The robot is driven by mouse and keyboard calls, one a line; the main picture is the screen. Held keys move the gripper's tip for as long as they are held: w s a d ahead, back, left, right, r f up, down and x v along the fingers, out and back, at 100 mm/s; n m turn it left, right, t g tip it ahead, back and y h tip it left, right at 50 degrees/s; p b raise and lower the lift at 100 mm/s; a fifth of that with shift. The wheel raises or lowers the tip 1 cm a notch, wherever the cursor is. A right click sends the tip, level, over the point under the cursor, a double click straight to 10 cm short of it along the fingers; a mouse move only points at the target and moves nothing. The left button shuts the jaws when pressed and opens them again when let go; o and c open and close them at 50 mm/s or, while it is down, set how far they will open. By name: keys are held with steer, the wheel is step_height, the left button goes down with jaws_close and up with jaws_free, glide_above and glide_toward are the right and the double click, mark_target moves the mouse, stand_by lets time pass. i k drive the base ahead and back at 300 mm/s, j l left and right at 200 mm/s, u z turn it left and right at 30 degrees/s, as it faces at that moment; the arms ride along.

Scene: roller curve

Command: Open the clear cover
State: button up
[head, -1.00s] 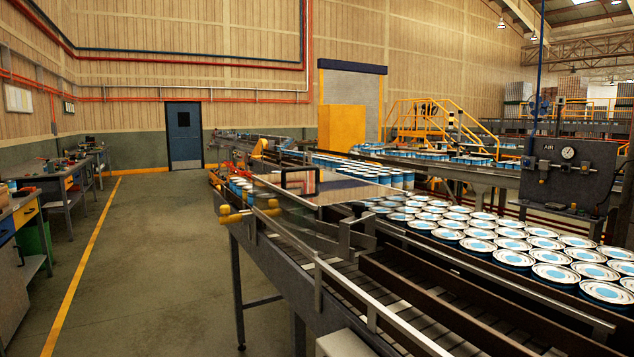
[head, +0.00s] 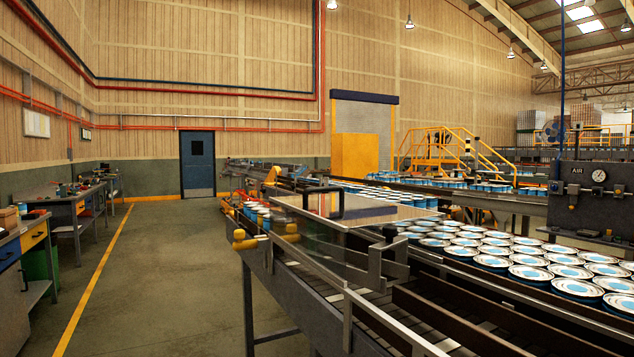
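The clear cover (head: 372,212) is a flat, see-through, reflective panel over the conveyor in the middle of the head view. It looks closed, lying about level. A dark rectangular handle (head: 308,203) stands at its left side. Cans show beyond and beside the cover. My gripper is not in the head view.
The conveyor (head: 300,270) has metal side rails and yellow knobs (head: 243,239) at its left. Many blue-and-white cans (head: 545,262) fill the belt at right. A dark gauge panel (head: 590,195) stands at right. The floor aisle (head: 150,270) at left is clear, beside workbenches (head: 72,215).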

mark_target(342, 210)
steer(key=i+j+z, duration=0.1)
steer(key=i+j, duration=0.65)
steer(key=i, duration=0.1)
